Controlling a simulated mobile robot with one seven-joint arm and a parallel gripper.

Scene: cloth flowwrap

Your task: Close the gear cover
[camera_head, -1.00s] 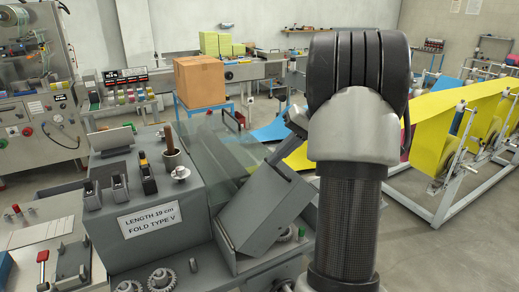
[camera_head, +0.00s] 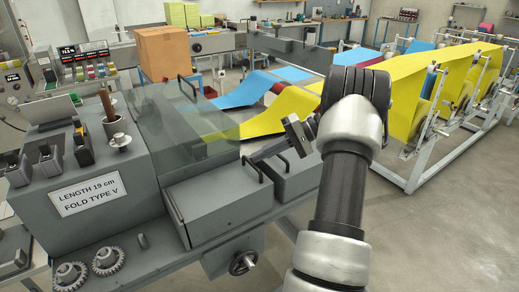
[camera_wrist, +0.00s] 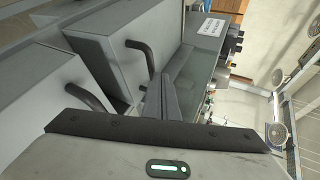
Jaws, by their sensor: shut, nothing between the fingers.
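The gear cover (camera_head: 222,202) is a grey box-shaped lid on the machine, lying about level in the head view. A dark bar handle (camera_head: 257,170) stands at its right end. My gripper (camera_head: 255,157) is shut and empty, just above the cover's far right edge, close to that handle. In the wrist view the shut fingers (camera_wrist: 165,88) point past a grey box with a curved dark handle (camera_wrist: 143,54). Whether the fingers touch the cover or handle, I cannot tell. The cover's underside and hinge are hidden.
A second grey box (camera_head: 298,180) sits to the cover's right, partly behind my arm. A clear guard (camera_head: 187,118) stands behind the cover. Two loose gears (camera_head: 108,259) lie at front left. A handwheel (camera_head: 243,263) juts out below. The floor at right is free.

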